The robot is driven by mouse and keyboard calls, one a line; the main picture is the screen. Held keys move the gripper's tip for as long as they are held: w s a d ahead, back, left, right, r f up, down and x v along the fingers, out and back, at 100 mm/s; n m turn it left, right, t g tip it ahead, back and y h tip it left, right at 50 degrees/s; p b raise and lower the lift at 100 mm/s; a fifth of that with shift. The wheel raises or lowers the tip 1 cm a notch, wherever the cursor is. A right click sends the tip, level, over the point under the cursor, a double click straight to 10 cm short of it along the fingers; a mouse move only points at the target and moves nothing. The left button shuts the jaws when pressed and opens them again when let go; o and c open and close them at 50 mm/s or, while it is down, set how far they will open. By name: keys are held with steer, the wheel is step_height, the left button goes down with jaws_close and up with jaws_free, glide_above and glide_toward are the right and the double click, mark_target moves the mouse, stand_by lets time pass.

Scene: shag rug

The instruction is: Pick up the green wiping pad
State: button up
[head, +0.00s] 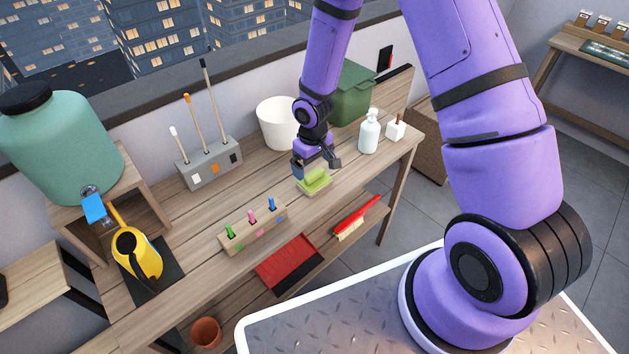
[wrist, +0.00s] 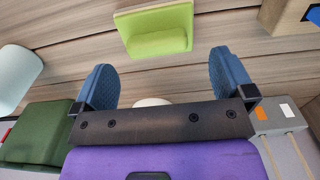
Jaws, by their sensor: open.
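The green wiping pad (head: 316,177) lies on the wooden bench in the head view, near its front edge and right of centre. In the wrist view the green pad (wrist: 153,28) is at the top centre, beyond the fingertips. My gripper (head: 316,166) is just above and behind the pad in the head view. In the wrist view my gripper (wrist: 160,82) has its two blue fingers spread wide with nothing between them. The pad appears apart from the fingers.
A white pot (head: 278,122) and a green bin (head: 353,95) stand behind my gripper. A white bottle (head: 369,131) is to the right. A wooden marker holder (head: 254,229) is to the left, and a grey tool stand (head: 209,165) is behind it. Bare bench surrounds the pad.

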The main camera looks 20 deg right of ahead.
mark_target(314, 173)
steer(key=shift+d+f, duration=0.15)
steer(key=shift+f, duration=1.05)
steer(key=shift+d+f, duration=0.1)
steer(key=shift+f, duration=1.05)
steer(key=c, duration=0.7)
steer(key=shift+o, duration=0.2)
steer(key=shift+r, duration=0.1)
